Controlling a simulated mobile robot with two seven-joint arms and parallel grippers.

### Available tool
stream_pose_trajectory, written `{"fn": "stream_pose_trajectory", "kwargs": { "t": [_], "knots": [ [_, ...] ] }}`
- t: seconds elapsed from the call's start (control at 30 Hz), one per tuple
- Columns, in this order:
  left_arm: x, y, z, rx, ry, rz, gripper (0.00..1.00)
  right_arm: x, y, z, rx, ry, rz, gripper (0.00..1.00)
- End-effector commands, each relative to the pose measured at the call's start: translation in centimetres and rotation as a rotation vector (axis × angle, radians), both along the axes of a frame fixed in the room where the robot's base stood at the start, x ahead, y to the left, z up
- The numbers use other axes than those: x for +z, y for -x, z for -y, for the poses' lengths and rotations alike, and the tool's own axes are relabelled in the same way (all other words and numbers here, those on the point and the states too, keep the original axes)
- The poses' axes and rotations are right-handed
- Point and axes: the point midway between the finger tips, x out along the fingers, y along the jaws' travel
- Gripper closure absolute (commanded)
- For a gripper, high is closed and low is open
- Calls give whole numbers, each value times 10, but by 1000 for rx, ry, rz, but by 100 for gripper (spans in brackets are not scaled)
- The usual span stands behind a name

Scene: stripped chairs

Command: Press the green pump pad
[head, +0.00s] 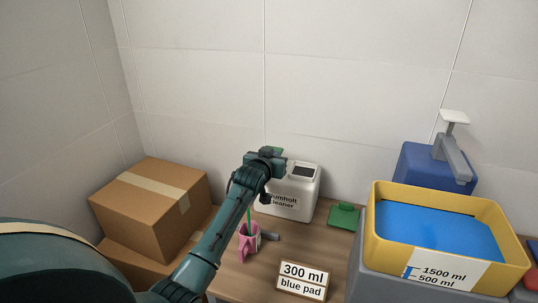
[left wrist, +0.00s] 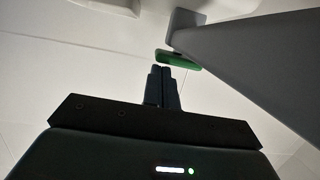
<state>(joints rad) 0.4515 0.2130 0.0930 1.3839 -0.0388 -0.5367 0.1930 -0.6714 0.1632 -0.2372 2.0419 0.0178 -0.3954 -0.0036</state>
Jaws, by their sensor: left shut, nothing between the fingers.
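The white cleaner canister (head: 302,178) stands on the wooden table, partly hidden by my left arm. A bit of the green pump pad (head: 276,150) shows above it, mostly hidden behind my left gripper (head: 268,157). In the left wrist view the green pad (left wrist: 180,61) is just beyond the fingertips of my left gripper (left wrist: 161,70), beside a large grey pump part (left wrist: 235,50). The fingers are shut and empty. I cannot tell whether they touch the pad. My right gripper is not in view.
A pink cup (head: 243,245) stands beside a grey piece (head: 269,236). A green object (head: 343,216) lies nearby. A yellow tub (head: 382,262) holds blue liquid; behind it is a blue canister (head: 418,172) with a white pad. A "300 ml blue pad" sign (head: 303,281) stands in front. Boxes (head: 150,205) are left.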

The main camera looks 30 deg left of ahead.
Motion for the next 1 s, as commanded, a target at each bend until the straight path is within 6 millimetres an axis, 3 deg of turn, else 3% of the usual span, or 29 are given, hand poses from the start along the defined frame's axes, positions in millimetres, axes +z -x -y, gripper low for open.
{"fn": "stream_pose_trajectory", "kwargs": {
  "t": [0.47,0.7,0.77,0.8,1.0],
  "knots": [
    [-1,-1,1,-1,1,-9,100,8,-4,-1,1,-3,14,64],
    [36,-6,-2,0,0,-6,100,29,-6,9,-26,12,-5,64],
    [49,-8,-4,0,-1,-4,100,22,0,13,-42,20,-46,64],
    [40,-1,-2,-2,-1,-6,100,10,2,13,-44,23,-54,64],
    [47,34,7,-2,-1,-2,100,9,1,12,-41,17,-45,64]
  ]
}}
